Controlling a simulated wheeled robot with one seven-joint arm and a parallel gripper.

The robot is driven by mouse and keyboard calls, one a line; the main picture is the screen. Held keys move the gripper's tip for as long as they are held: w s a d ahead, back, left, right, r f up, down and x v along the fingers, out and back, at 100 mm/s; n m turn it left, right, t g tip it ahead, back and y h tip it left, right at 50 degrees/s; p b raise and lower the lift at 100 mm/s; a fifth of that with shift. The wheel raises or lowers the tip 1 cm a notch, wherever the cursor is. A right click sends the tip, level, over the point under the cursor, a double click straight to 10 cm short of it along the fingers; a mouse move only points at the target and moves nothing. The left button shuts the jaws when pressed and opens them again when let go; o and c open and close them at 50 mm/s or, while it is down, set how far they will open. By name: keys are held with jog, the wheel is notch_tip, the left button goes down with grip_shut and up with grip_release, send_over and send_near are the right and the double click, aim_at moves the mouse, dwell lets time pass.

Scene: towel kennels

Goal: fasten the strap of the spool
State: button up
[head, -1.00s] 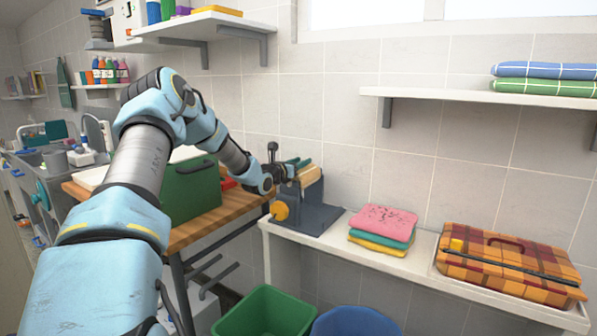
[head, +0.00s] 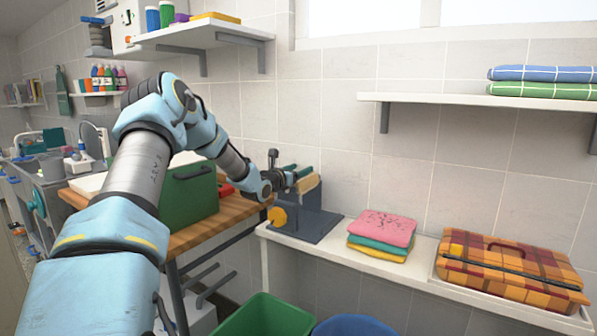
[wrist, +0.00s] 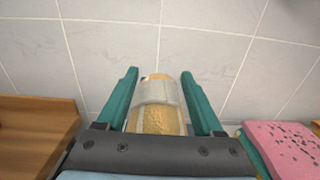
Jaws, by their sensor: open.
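A tan spool (wrist: 158,119) with a pale, translucent band around it lies between the teal fingers of my gripper (wrist: 159,78) in the wrist view. The fingers are open, one on each side, with a narrow gap to the spool. In the head view the spool (head: 313,183) is partly hidden behind my gripper (head: 298,175). It sits at the top of a dark grey stand (head: 320,228) with a round orange knob (head: 278,217). I cannot make out a loose strap end or a fastener.
Folded pink, teal and yellow towels (head: 384,228) lie right of the stand on a white shelf (head: 340,256). A plaid case (head: 510,268) lies farther right. A green box (head: 190,195) stands on the wooden table (head: 215,228) at left. Green (head: 262,315) and blue bins are below.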

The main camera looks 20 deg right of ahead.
jog(key=b+v, duration=0.3)
jog(key=v, duration=0.7)
jog(key=shift+s+a, duration=0.25)
jog(key=shift+s, duration=0.05)
jog(key=s+f+m+g+y, duration=0.1)
jog(key=s+f+m+g, duration=0.35)
jog(key=s+m, duration=0.4)
jog(key=s+f+m+g+y, duration=0.1)
jog(key=s+f+m+g, duration=0.35)
jog(key=s, duration=0.65)
jog(key=s+a+f+m+y, duration=0.1)
jog(key=s+a+m+y, duration=0.4)
jog(key=a, duration=0.7)
jog(key=s+a+m+g+y, duration=0.1)
jog(key=s+a+m+y, duration=0.5)
jog(key=s+a+m, duration=0.3)
jog(key=a, duration=0.3)
jog(key=shift+s+f+m+g, duration=0.3)
jog(key=shift+s+f+m, duration=0.05)
jog(key=shift+s+m, duration=0.05)
